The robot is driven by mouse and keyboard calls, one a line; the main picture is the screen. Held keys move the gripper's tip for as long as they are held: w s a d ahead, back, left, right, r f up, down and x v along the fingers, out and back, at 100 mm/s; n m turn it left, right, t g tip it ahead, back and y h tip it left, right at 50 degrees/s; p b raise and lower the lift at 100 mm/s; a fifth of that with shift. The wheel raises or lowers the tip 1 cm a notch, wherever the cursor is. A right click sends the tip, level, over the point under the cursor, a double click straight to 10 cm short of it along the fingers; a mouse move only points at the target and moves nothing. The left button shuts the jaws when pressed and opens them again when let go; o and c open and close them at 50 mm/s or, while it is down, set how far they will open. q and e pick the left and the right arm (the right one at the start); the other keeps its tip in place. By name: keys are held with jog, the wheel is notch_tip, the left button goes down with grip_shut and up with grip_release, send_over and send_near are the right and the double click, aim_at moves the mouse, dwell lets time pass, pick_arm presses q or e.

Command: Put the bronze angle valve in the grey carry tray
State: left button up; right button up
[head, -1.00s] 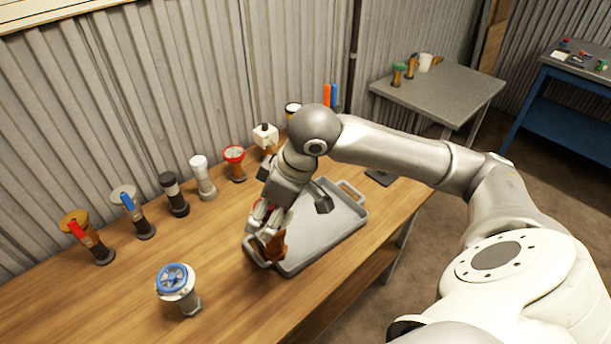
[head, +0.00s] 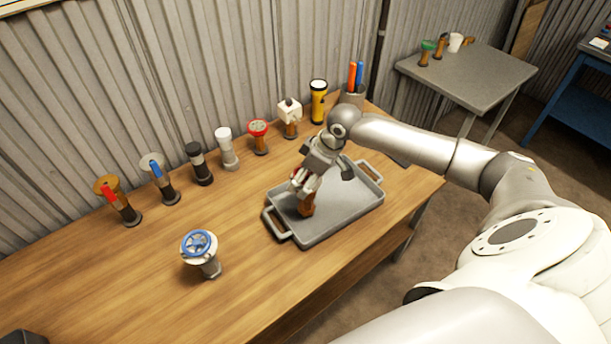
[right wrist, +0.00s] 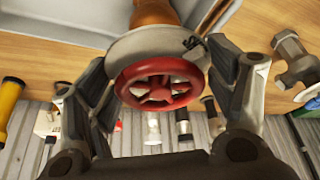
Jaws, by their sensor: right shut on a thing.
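The bronze angle valve (head: 306,207) is upright in my right gripper (head: 303,186). Its brown lower body shows below the fingers, over the left part of the tray floor. I cannot tell whether its base touches the floor. In the right wrist view the valve's red handwheel (right wrist: 158,84) and pale collar sit between the two fingers of the gripper (right wrist: 162,68), which is shut on it. The grey carry tray (head: 345,217) lies on the wooden bench, with a handle at each end. My left gripper does not show.
A blue-wheeled valve (head: 201,250) stands on the bench (head: 130,280) left of the tray. Several valves and a yellow torch (head: 318,98) line the wall behind. A pen cup (head: 353,97) stands at the far end. The front left of the bench is mostly clear.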

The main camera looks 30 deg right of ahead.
jog(key=shift+w+f, duration=0.1)
jog(key=shift+f, duration=0.4)
jog(key=shift+f, duration=0.15)
jog(key=o, duration=1.9)
jog(key=b+v, duration=0.1)
jog(key=v, duration=1.1)
jog(key=shift+b, duration=0.35)
